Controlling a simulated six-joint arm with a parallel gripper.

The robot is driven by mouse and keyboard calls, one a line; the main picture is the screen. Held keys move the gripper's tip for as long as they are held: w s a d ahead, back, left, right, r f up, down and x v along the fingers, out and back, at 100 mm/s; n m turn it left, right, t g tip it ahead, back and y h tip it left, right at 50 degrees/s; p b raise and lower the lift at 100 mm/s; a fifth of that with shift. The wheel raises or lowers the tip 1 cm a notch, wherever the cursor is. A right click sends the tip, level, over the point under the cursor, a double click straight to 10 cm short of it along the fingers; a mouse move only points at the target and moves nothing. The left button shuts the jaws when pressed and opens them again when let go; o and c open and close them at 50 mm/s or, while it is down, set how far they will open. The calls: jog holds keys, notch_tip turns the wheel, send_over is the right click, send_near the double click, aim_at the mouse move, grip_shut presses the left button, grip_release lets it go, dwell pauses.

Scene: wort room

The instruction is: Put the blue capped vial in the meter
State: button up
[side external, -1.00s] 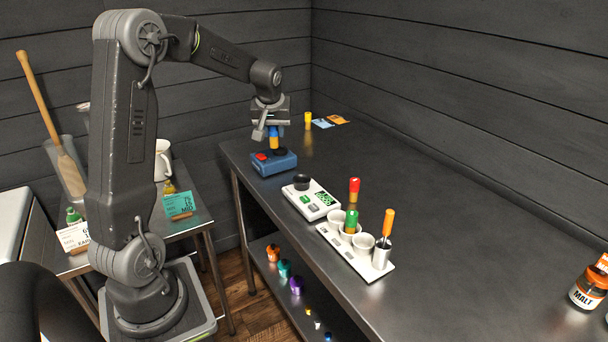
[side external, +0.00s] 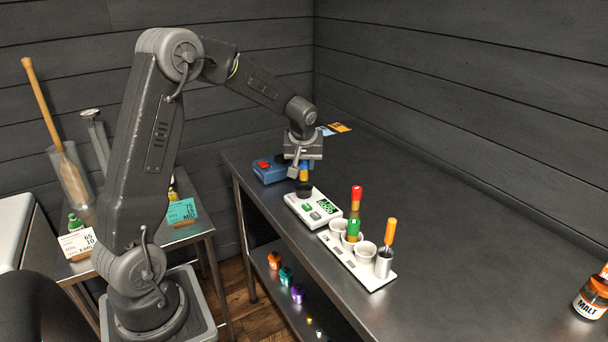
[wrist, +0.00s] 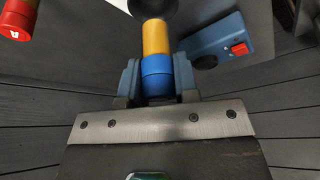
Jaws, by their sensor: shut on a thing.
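My gripper (side external: 304,168) is shut on the blue capped vial (side external: 304,175), which hangs upright, cap up. In the wrist view, my gripper (wrist: 158,82) pinches the blue cap, and the amber body (wrist: 155,38) of the vial points away toward a dark round well (wrist: 153,8). The vial is over that well. I cannot tell whether its lower end is inside.
A blue box (side external: 268,172) with a red button stands just behind the meter, to the left. In front of the meter, a white rack (side external: 352,268) holds cups with red, green and orange topped items. The bench's right side is mostly clear, with a malt jar (side external: 590,296).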

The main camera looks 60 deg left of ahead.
aim_at(304, 173)
jog(key=shift+f, duration=2)
jog(key=shift+f, duration=0.1)
jog(key=shift+f, duration=0.25)
jog(key=o, duration=0.9)
jog(key=shift+r, duration=0.1)
jog(key=shift+r, duration=0.4)
jog(key=v, duration=1.1)
jog(key=s+d+r+m+t+h, duration=0.1)
jog(key=s+d+r+m, duration=0.1)
jog(key=s+d+r, duration=0.3)
jog(key=s+d+r+m+t, duration=0.1)
jog(key=s+d+m, duration=0.2)
jog(key=d, duration=0.4)
jog(key=s+d+m+h, duration=0.1)
jog(key=s+d+m, duration=0.1)
jog(key=s+d, duration=0.1)
jog(key=s+d+m+h, duration=0.1)
jog(key=s+d+m, duration=0.1)
jog(key=s, duration=0.3)
jog(key=s+d+f+m+t, duration=0.1)
jog(key=s+d+m, duration=0.1)
jog(key=s+d, duration=0.2)
jog(key=shift+s+h, duration=0.4)
jog(key=shift+s, duration=0.25)
